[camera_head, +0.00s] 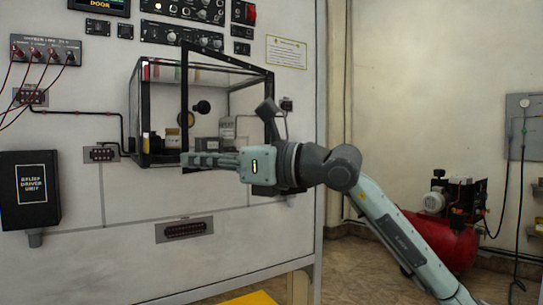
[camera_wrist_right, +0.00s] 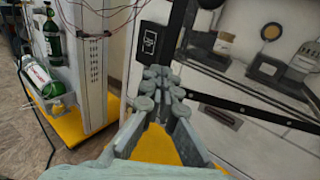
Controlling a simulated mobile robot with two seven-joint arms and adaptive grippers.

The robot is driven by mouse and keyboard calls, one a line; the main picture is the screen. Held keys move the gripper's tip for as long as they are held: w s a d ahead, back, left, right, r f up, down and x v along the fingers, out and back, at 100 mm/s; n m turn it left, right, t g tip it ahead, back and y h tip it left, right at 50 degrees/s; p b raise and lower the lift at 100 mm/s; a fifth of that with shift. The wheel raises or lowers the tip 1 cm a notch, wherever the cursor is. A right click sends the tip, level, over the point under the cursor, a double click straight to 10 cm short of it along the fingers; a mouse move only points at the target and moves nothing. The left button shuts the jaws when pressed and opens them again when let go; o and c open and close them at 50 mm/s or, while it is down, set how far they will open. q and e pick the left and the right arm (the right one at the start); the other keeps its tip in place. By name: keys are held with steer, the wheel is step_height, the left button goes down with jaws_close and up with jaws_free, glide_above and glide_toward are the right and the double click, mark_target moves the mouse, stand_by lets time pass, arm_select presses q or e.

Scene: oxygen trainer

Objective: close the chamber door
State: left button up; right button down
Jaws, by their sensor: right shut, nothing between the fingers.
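The chamber (camera_head: 160,68) is a clear box with a black frame on the white panel. Its door (camera_head: 184,100), a clear pane in a black frame with a round black knob (camera_head: 202,107), stands ajar, its left edge swung out from the box. My right gripper (camera_head: 187,160) is shut and empty, its fingers pointing left across the door's lower left corner. In the right wrist view the fingertips (camera_wrist_right: 158,78) are beside the door's black lower rail (camera_wrist_right: 250,112); I cannot tell whether they touch. My left gripper is not in view.
A black relief driver unit (camera_head: 28,190) and red cables on a connector box (camera_head: 45,50) are at the left of the panel. A red compressor (camera_head: 450,235) stands at the right.

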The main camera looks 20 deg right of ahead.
arm_select(q)
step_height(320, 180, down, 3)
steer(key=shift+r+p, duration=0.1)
steer(key=shift+p, duration=0.35)
arm_select(e)
steer(key=w+d+x, duration=0.1)
steer(key=x, duration=0.8)
steer(key=shift+w, duration=0.55)
steer(key=shift+d+f, duration=0.1)
